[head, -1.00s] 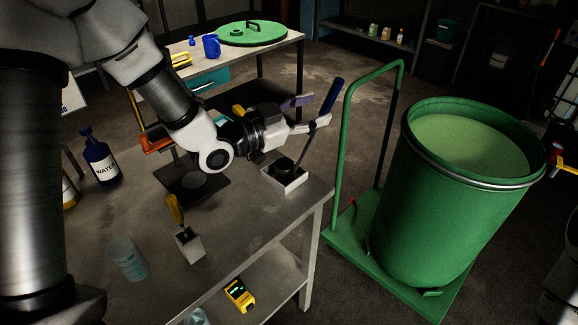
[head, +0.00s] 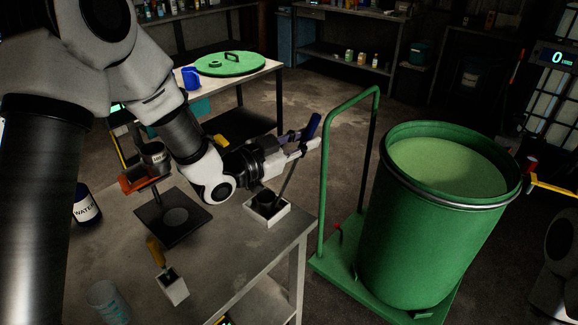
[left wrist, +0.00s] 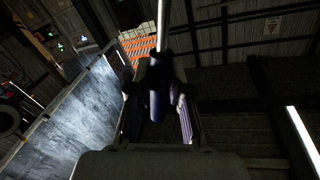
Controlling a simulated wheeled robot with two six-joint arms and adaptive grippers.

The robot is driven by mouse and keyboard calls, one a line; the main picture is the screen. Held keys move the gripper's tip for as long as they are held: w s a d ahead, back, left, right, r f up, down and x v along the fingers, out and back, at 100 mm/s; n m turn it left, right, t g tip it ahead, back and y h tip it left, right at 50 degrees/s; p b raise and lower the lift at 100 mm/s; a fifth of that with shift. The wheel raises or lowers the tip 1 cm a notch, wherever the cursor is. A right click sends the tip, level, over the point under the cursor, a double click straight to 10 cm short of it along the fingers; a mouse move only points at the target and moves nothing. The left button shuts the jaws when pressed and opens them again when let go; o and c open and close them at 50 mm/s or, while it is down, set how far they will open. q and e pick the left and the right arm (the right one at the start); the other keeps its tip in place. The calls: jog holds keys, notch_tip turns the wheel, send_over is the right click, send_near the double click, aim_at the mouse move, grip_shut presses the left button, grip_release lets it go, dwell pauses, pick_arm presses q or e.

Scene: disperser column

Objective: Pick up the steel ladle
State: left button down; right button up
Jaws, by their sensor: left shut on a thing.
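The steel ladle has a dark blue handle (head: 313,125) and a thin shaft that slants down into a small white holder (head: 279,215) with a dark round cup in it, near the right corner of the grey table (head: 225,262). My left gripper (head: 304,142) is shut on the ladle's handle, reaching from the left. In the left wrist view the blue handle (left wrist: 157,97) stands between the two fingers. My right gripper does not show.
A green drum (head: 425,235) of pale green contents stands on a green trolley (head: 330,262) right of the table.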

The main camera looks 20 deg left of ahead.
pick_arm(q)
notch_tip(320, 180, up, 2)
jog(key=shift+w+p, duration=0.1)
jog(key=shift+p, duration=0.55)
jog(key=shift+r+p, duration=0.55)
jog(key=shift+r, duration=0.35)
jog(key=s+d+r+p+v, duration=0.1)
jog(key=d+p+v, duration=0.1)
jog(key=p+v, duration=1.1)
jog(key=v, duration=0.3)
jog(key=shift+s+p, duration=0.2)
jog(key=shift+p, duration=0.15)
